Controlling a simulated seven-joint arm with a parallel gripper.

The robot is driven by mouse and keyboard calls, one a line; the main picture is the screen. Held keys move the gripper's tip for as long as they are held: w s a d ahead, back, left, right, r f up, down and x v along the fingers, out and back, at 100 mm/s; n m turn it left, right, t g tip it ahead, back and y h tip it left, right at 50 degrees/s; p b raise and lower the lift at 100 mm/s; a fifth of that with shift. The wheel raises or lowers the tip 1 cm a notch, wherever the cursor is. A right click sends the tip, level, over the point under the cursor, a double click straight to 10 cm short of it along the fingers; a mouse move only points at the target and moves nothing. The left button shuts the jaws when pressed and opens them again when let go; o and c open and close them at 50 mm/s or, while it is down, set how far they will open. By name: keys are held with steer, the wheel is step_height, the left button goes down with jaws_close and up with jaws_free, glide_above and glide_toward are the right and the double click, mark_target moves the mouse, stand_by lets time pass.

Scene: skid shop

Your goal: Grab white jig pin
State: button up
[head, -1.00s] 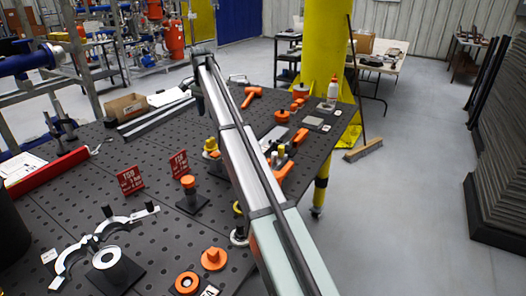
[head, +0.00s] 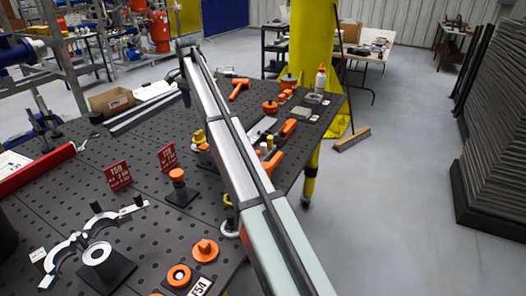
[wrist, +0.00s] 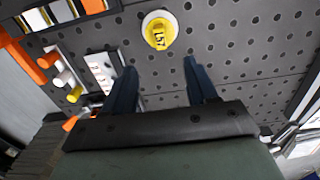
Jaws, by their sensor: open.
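A small white pin (wrist: 63,78) shows at the left of the wrist view, between an orange pin and a yellow pin (wrist: 75,94). In the head view the group of small pins (head: 267,146) is just right of my arm, too small to tell apart well. My gripper (wrist: 160,72) is open and empty, with its two dark fingers apart over the perforated table. The pins lie to the left of the fingers. In the head view my gripper (head: 184,92) is at the far end of the arm.
A round white and yellow piece (wrist: 160,30) marked L57 is ahead of the fingers. Orange tools and an orange drill-like piece (head: 239,88) lie on the perforated table (head: 150,230). Red signs (head: 117,175) stand left of my arm.

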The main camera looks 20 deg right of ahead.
steer(key=m, duration=0.9)
glide_above(263, 144)
steer(key=f, duration=0.8)
steer(key=shift+s+d+f, duration=0.2)
steer(key=shift+s, duration=0.05)
steer(key=shift+w+a+f, duration=0.1)
steer(key=shift+w+f, duration=0.05)
steer(key=shift+f, duration=1.4)
steer(key=shift+w+f, duration=0.1)
steer(key=shift+f, duration=1.45)
steer(key=shift+c, duration=0.2)
